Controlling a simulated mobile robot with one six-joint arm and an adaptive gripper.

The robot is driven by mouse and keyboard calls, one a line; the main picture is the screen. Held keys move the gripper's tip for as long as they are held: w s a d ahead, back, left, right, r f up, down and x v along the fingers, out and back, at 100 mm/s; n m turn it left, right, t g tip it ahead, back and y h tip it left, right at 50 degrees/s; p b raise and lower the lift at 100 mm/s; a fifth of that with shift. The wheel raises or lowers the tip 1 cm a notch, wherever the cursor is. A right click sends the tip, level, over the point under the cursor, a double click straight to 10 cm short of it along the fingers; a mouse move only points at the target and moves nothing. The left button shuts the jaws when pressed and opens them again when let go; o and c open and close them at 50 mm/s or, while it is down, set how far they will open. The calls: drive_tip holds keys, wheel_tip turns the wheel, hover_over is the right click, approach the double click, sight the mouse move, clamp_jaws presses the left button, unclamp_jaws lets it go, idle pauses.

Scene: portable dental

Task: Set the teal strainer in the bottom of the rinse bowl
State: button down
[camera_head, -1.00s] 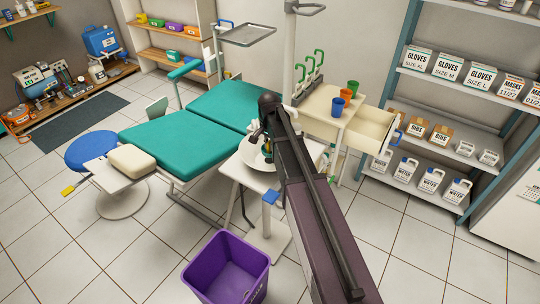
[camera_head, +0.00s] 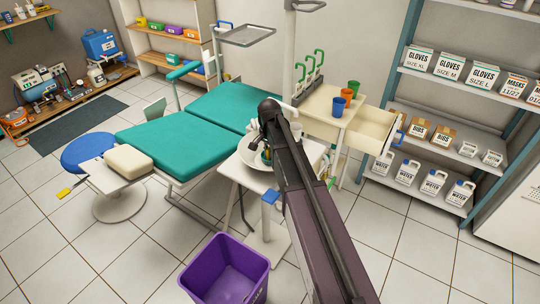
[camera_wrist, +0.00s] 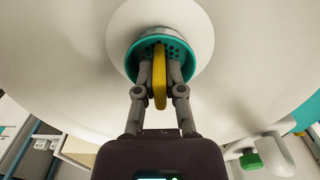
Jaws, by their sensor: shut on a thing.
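The teal strainer (camera_wrist: 132,64) is a round cup with a perforated floor and an upright yellow grip tab (camera_wrist: 160,90). My gripper (camera_wrist: 159,62) is shut on the yellow tab, with one finger on each side. In the wrist view the strainer lies over the pale round centre of the white rinse bowl (camera_wrist: 70,60). I cannot tell whether its underside touches the bowl. In the head view the rinse bowl (camera_head: 247,154) is on a white stand beside the teal chair, and my arm hides much of it and the strainer.
A purple bin (camera_head: 226,270) stands on the floor in front of the bowl's stand. The teal dental chair (camera_head: 180,145) is to the left. A cream cart (camera_head: 322,123) with cups and an open drawer is behind to the right.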

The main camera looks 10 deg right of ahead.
drive_tip(key=shift+f, duration=0.15)
drive_tip(key=c, duration=0.7)
unclamp_jaws()
drive_tip(key=shift+c, duration=0.2)
wheel_tip(320, 180, up, 12)
drive_tip(key=p, duration=1.2)
drive_tip(key=shift+r, duration=0.2)
drive_tip(key=shift+s, duration=0.1)
drive_tip(key=s+n, duration=0.9)
drive_tip(key=s, duration=1.2)
drive_tip(key=shift+d, duration=0.15)
